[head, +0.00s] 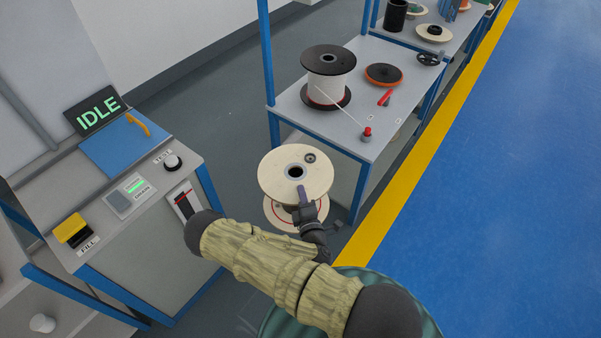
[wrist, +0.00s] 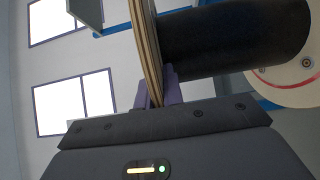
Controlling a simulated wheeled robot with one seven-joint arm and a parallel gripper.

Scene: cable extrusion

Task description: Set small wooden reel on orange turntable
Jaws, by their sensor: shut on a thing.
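The small wooden reel (head: 281,170) has pale wooden flanges and a dark core. My gripper (head: 303,196) is shut on the edge of its upper flange, and the reel hangs in front of the table in the head view. In the wrist view the flange edge (wrist: 147,50) sits between the fingers (wrist: 160,90), with the black core (wrist: 235,40) to its right and the other flange (wrist: 290,85) beyond. The orange turntable (head: 384,74) lies on the table to the upper right, apart from the reel, with a dark centre.
The grey table (head: 345,125) holds a large black-flanged reel of white cable (head: 328,75), a red clamp (head: 385,98) and a red-topped post (head: 367,134). A blue table post (head: 266,50) rises at its left corner. A control cabinet (head: 150,210) stands left. Blue floor (head: 510,200) is clear right.

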